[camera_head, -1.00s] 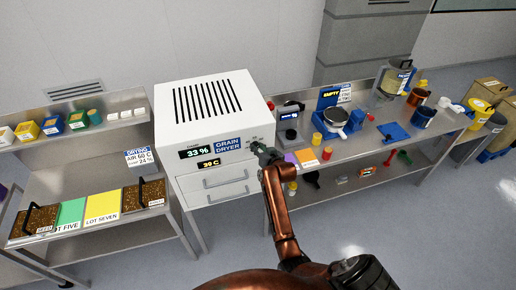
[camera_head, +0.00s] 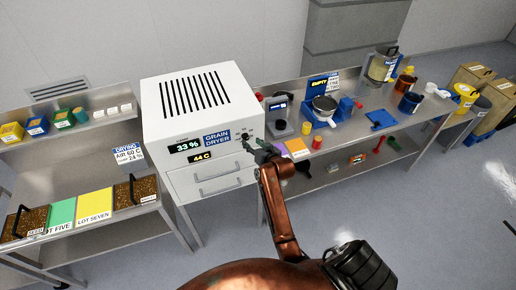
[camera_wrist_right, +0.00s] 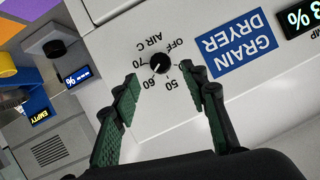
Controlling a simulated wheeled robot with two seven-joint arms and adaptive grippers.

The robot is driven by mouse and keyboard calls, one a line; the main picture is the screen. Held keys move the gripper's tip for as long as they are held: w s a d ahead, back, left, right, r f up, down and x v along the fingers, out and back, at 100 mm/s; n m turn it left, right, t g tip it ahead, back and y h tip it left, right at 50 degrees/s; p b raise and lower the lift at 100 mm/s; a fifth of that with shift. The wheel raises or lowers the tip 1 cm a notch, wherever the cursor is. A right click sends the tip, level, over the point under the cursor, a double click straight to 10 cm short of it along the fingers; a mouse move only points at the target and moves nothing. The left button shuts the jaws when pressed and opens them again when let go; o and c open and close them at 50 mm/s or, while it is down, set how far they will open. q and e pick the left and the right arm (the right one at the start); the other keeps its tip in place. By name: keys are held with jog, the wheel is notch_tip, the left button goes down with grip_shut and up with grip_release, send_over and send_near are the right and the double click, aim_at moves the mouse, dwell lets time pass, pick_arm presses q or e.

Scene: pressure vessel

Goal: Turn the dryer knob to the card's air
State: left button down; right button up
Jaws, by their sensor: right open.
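The white grain dryer (camera_head: 200,110) has a small black knob (camera_wrist_right: 160,63) on its front, with OFF, 50, 60, 70 and AIR C printed around it. The knob's pale mark seems to lie on the side toward 60, but it is small. The drying card (camera_head: 127,155) on the left reads air 60 C. The dryer's displays show 33 % and 44 C (camera_head: 201,157). My right gripper (camera_head: 258,148) is open just off the panel. In the wrist view its green-padded fingers (camera_wrist_right: 164,90) are spread, with the knob between and beyond their tips, apparently untouched. My left gripper is out of view.
The left bench holds lot trays, including a yellow one (camera_head: 94,204).

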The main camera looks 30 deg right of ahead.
jog(key=v, duration=0.6)
jog(key=shift+s, duration=0.35)
jog(key=shift+r, duration=0.15)
notch_tip(320, 180, down, 27)
jog(key=s+a+n+g+b, duration=0.1)
jog(key=s+a+g+b, duration=0.15)
jog(key=b, duration=0.45)
jog(key=s+a+f+g+b, duration=0.15)
jog(key=s+f, duration=0.25)
jog(key=f, duration=0.5)
jog(key=s+a+f+n+g+y+b, duration=0.1)
jog(key=s+f+b, duration=0.15)
jog(key=f, duration=0.65)
jog(key=s+a+f+g+b, duration=0.15)
jog(key=s+f, duration=0.25)
jog(key=f, duration=0.5)
jog(key=s+a+f+n+g+b, duration=0.25)
jog(key=s+f+b, duration=0.45)
jog(key=s+f, duration=1.5)
jog(key=s+f+g+b, duration=0.1)
jog(key=s+f+b, duration=0.1)
jog(key=s+f, duration=0.4)
jog(key=s+f+g+b, duration=0.2)
jog(key=s+f, duration=0.4)
jog(key=s, duration=0.9)
jog(key=shift+d+n+g+b, duration=0.25)
jog(key=shift+n+g+b, duration=0.05)
jog(key=shift+n, duration=0.15)
